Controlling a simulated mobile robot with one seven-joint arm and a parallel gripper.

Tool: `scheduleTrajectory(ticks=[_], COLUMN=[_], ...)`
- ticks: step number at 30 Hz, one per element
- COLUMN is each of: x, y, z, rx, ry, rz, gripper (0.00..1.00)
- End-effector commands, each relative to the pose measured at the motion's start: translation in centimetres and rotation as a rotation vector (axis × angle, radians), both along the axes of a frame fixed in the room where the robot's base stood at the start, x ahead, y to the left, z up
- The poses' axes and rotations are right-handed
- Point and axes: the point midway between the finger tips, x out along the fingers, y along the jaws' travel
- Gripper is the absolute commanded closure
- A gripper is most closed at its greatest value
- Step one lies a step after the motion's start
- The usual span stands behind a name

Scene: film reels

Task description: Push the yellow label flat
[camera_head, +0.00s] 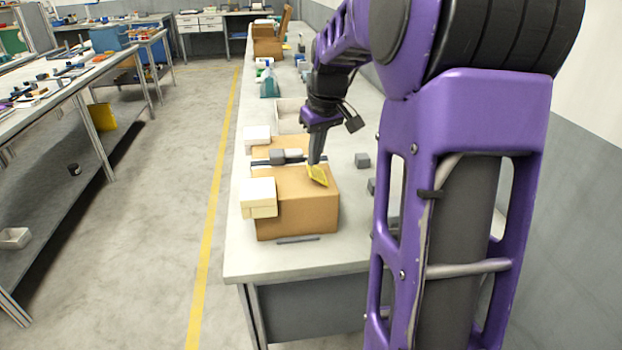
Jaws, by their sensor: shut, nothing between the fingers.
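The yellow label (317,175) is on the top of a brown cardboard box (297,217), near its back right part. It looks tilted, with its upper part by my fingertips; how much of it lies against the box is too small to tell. My gripper (315,161) points down from above and is shut, with its tips at or just behind the label's upper edge. I cannot tell whether the tips touch the label.
Cream blocks (258,196) sit at the box's left side. Behind the box lie a dark tool (287,156) and another brown box (277,146). Small grey blocks (362,160) stand to the right. A thin dark bar (298,239) lies in front on the grey table (250,264).

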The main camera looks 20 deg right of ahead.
Motion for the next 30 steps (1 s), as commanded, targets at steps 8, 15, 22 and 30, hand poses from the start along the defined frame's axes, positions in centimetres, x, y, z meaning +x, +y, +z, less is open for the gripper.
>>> scheduleTrajectory(ticks=[8,15,22,30], x=[0.4,0.4,0.3,0.3], y=[0.0,0.0,0.1,0.0], z=[-1.4,-1.4,-3.2,-4.0], rx=[-0.001,-0.001,0.001,0.0], ry=[-0.001,0.0,0.001,0.0], rz=[0.0,0.0,0.0,-0.001], gripper=[1.0,1.0,1.0,1.0])
